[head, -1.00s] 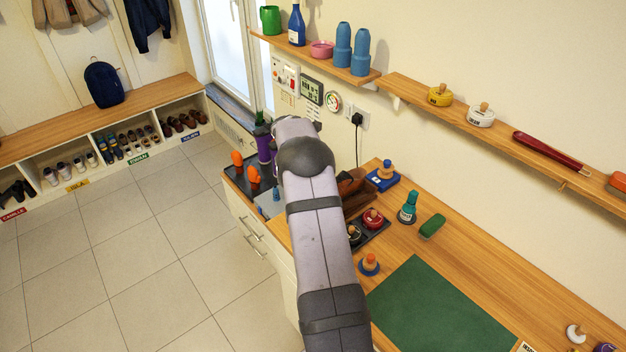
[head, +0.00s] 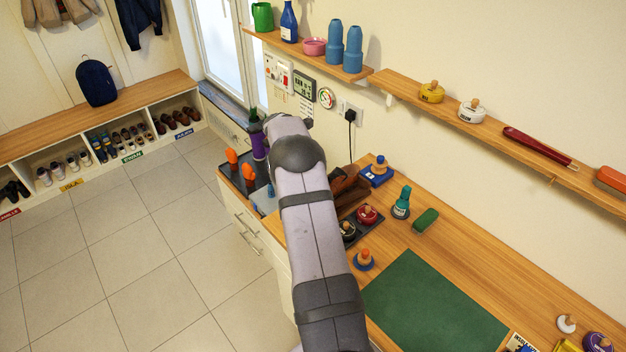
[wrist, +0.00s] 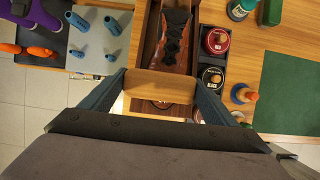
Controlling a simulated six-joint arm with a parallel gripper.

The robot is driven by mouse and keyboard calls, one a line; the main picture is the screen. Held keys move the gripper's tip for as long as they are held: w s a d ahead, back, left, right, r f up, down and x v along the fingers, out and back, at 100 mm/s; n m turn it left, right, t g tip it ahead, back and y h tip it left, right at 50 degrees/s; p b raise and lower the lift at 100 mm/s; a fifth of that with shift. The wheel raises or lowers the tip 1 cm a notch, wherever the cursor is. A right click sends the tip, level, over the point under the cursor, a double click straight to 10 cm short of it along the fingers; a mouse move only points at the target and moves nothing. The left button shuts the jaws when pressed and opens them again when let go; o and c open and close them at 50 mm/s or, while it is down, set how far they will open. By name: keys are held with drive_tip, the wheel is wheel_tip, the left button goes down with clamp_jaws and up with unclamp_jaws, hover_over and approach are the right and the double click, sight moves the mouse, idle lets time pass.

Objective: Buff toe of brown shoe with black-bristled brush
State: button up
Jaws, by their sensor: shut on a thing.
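The brown shoe (wrist: 172,58) has dark laces and lies lengthwise in a wooden holder in the wrist view. In the head view the brown shoe (head: 346,183) shows only partly behind my arm. My gripper (wrist: 158,92) is shut on a plain wooden block, which looks like the back of the brush (wrist: 158,86). The brush is right at the near end of the shoe. Its bristles are hidden beneath, and I cannot tell whether they touch the leather. My gripper is hidden by my arm in the head view.
Red (wrist: 216,40) and black (wrist: 213,77) polish tins stand in a dark tray right of the shoe. An orange-topped dauber (wrist: 245,95), a teal bottle (head: 401,203) and a green brush (head: 426,220) are nearby. Blue and orange pegs stand left. The green mat (head: 435,305) is clear.

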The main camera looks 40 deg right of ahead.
drive_tip(key=shift+w, duration=0.65)
drive_tip(key=shift+s+p, duration=0.35)
drive_tip(key=shift+s, duration=2)
drive_tip(key=shift+s+r+p, duration=0.2)
drive_tip(key=shift+r+p, duration=0.25)
drive_tip(key=shift+r, duration=0.15)
drive_tip(key=shift+s+r+p, duration=0.2)
drive_tip(key=shift+r+p, duration=0.2)
drive_tip(key=shift+r, duration=0.15)
wheel_tip(320, 180, up, 4)
drive_tip(key=p, duration=0.2)
drive_tip(key=shift+f+p, duration=0.2)
drive_tip(key=shift+p, duration=0.15)
drive_tip(key=shift+r, duration=1)
drive_tip(key=shift+f, duration=0.1)
